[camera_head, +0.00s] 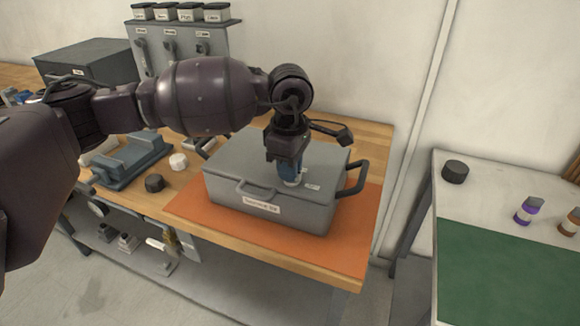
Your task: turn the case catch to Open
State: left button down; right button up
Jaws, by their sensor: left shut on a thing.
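A grey case (235,168) with its lid down sits on an orange mat (362,247) on the wooden bench. It has a front handle, a side handle and a white front label too small to read surely. My left gripper (290,179) points down over the right part of the lid, its blue fingers shut on the case catch. The catch is mostly hidden by the fingers; only a pale bit shows at their tips. A small white label (312,186) lies just right of the fingers. Which way the catch is turned cannot be told. My right gripper is not in view.
Left of the case are a blue-grey fixture (130,160), a white round piece (179,161) and a black knob (155,183). A grey panel with several tubs stands behind. A side table (470,185) at right holds a black puck (455,172) and bottles (529,210).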

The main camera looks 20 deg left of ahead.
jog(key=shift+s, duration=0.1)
pick_arm(q)
jog(key=c, duration=1.1)
grip_release()
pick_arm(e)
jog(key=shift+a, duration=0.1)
pick_arm(q)
jog(key=shift+r, duration=0.1)
notch_tip(320, 180, up, 11)
jog(key=shift+f+p, duration=0.15)
jog(key=shift+p, duration=0.35)
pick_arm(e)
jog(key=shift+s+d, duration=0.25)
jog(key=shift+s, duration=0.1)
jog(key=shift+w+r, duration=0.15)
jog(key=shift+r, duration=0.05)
